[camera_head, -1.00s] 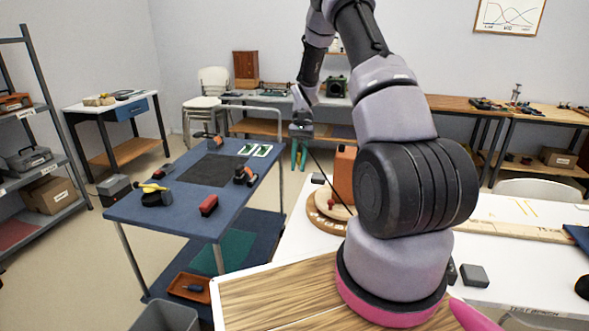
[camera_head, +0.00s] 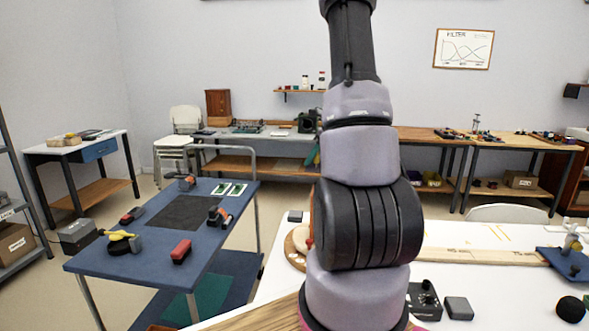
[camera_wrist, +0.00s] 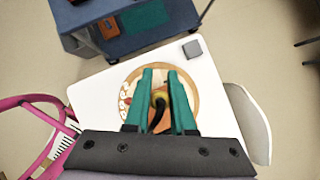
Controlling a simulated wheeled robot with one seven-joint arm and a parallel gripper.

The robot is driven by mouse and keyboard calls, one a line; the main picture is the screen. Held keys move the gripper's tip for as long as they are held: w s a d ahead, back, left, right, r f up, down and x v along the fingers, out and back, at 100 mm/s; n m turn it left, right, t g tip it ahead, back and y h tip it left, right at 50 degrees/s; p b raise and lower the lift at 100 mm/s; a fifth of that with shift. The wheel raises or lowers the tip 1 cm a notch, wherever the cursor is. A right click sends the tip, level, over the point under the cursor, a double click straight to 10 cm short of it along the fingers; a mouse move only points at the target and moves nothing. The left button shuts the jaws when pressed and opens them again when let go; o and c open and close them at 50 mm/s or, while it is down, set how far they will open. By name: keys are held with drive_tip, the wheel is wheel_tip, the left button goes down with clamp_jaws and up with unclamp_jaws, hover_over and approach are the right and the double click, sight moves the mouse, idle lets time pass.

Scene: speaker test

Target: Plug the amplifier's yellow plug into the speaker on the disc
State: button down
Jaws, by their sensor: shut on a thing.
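My gripper (camera_wrist: 160,76) shows in the wrist view with its two teal fingers shut on a yellow plug (camera_wrist: 159,97). A black cable bends away from the plug toward the wrist. Below the gripper is the round wooden disc (camera_wrist: 194,86) on the white table, partly covered by the fingers. In the head view only the disc's left part (camera_head: 291,252) shows, beside my arm. The orange speaker is almost wholly hidden behind my arm there. A dark box with a knob (camera_head: 424,301), possibly the amplifier, stands right of my arm. The gripper is out of the head view.
A blue cart (camera_head: 150,258) with tools and a red block (camera_head: 181,251) stands at the left. A small grey block (camera_wrist: 193,49) lies near the white table's edge. A wooden strip (camera_head: 480,255) and another dark block (camera_head: 459,308) are on the table's right side.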

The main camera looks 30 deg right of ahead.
drive_tip(key=shift+m, duration=0.3)
drive_tip(key=shift+s+d+f, duration=0.1)
drive_tip(key=shift+d+f, duration=0.05)
drive_tip(key=shift+f, duration=1.4)
drive_tip(key=shift+d+f, duration=0.15)
drive_tip(key=shift+f, duration=1.4)
drive_tip(key=shift+f, duration=0.55)
drive_tip(key=c, duration=0.7)
unclamp_jaws()
drive_tip(key=v, duration=1.1)
drive_tip(key=shift+a, duration=0.1)
